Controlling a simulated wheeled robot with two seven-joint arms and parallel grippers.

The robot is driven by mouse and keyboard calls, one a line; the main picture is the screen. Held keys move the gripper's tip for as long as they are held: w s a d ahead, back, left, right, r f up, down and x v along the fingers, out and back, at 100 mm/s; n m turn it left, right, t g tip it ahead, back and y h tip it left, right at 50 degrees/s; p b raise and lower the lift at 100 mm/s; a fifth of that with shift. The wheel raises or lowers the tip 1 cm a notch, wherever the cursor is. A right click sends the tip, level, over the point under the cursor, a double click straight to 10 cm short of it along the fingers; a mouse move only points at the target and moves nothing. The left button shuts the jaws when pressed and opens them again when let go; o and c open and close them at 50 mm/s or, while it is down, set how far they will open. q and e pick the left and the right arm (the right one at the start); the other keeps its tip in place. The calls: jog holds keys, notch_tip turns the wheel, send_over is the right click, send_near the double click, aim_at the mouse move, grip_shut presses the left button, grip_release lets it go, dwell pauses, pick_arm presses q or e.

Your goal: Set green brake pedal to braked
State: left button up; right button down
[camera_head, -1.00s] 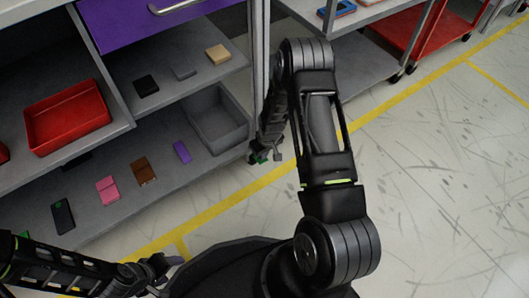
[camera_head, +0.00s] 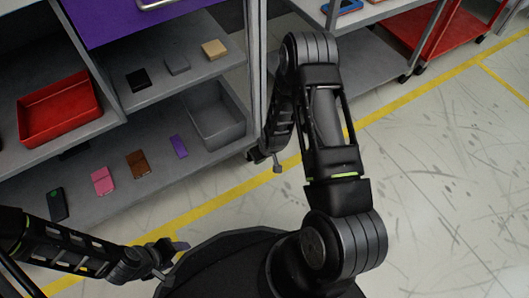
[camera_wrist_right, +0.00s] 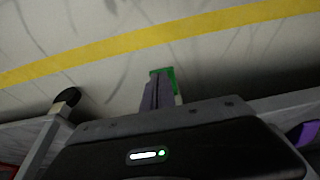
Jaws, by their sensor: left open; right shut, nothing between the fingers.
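A green part (camera_wrist_right: 177,85), probably the brake pedal, shows in the right wrist view, mostly hidden behind the fingers of my right gripper (camera_wrist_right: 157,88). These fingers are shut with nothing between them and overlap the green part; I cannot tell whether they touch it. In the head view my right gripper (camera_head: 276,164) is low beside the shelf unit's front corner caster, where I cannot make out any green. My left gripper (camera_head: 179,257) is open and empty at the lower left, apart from the shelf.
The shelf unit (camera_head: 175,92) holds a red bin (camera_head: 62,108), a grey bin (camera_head: 216,115) and several small boxes. A second cart (camera_head: 372,45) stands to the right. A yellow line (camera_head: 225,198) runs along the floor. Floor at the right is clear.

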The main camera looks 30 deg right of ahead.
pick_arm(q)
jog(key=shift+w+f, duration=0.1)
jog(key=shift+f, duration=0.2)
pick_arm(e)
jog(key=shift+s+f, duration=0.25)
jog(key=shift+f, duration=0.35)
pick_arm(q)
jog(key=shift+r, duration=0.1)
jog(key=shift+r+p, duration=0.35)
jog(key=shift+r, duration=0.2)
pick_arm(e)
jog(key=shift+r, duration=0.8)
